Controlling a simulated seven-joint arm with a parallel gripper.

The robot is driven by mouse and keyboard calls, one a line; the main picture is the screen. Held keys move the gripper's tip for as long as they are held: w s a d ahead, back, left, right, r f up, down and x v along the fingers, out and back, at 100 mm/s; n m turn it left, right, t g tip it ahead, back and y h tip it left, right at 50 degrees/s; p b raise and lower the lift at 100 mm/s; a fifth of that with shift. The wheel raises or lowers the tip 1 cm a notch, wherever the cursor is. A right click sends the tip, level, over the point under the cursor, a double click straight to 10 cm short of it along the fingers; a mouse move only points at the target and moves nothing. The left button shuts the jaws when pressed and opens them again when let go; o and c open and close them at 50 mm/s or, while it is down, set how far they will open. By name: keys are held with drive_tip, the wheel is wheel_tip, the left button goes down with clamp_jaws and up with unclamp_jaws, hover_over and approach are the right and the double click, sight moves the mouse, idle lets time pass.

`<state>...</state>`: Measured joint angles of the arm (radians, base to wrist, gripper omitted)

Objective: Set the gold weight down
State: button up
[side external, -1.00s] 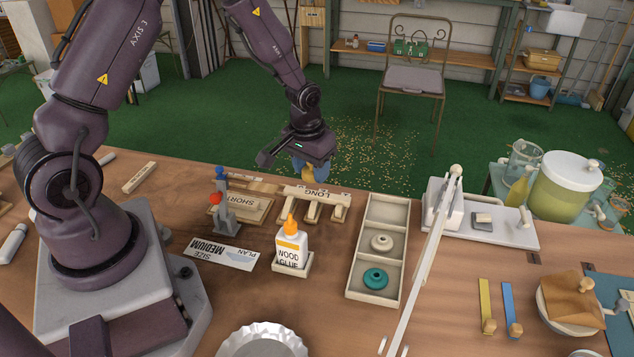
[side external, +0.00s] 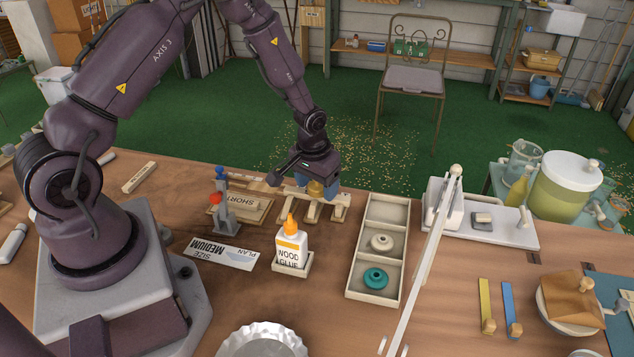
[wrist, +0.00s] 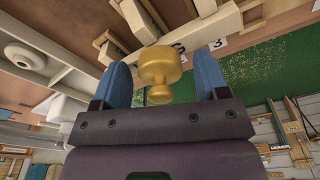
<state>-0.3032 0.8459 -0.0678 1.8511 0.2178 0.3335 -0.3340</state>
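The gold weight (side external: 316,189) stands at the wooden rack marked LONG (side external: 340,201), at its far side. In the wrist view the gold weight (wrist: 160,64) has its knob towards my gripper, and its body covers part of the rack's lettering. My gripper (side external: 317,187) is low over the rack with its blue fingers on either side of the weight. In the wrist view there is a gap between the weight and each finger of my gripper (wrist: 163,78), so it looks open. The weight's underside is hidden, so its exact contact cannot be seen.
A SHORT rack (side external: 257,204) and a small post with a red ball (side external: 224,206) are left of the gripper. A glue bottle (side external: 291,245) stands in front. A three-compartment tray (side external: 359,270) holds cream and teal weights to the right.

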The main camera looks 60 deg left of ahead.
wheel_tip(320, 180, up, 12)
drive_tip(key=s, duration=0.1)
wheel_tip(320, 180, up, 8)
drive_tip(key=m+t, duration=0.1)
hover_over(313, 189)
drive_tip(key=s+d, duration=0.3)
drive_tip(key=s+d+r+m+t, duration=0.1)
drive_tip(key=s+d+r, duration=0.2)
drive_tip(key=s+r, duration=0.2)
drive_tip(key=s+d+r+m+t, duration=0.2)
drive_tip(key=s+r, duration=0.4)
drive_tip(key=s, duration=0.5)
drive_tip(key=shift+s+d+m+h, duration=0.15)
drive_tip(key=shift+d+m+h, duration=0.15)
drive_tip(key=shift+d, duration=0.6)
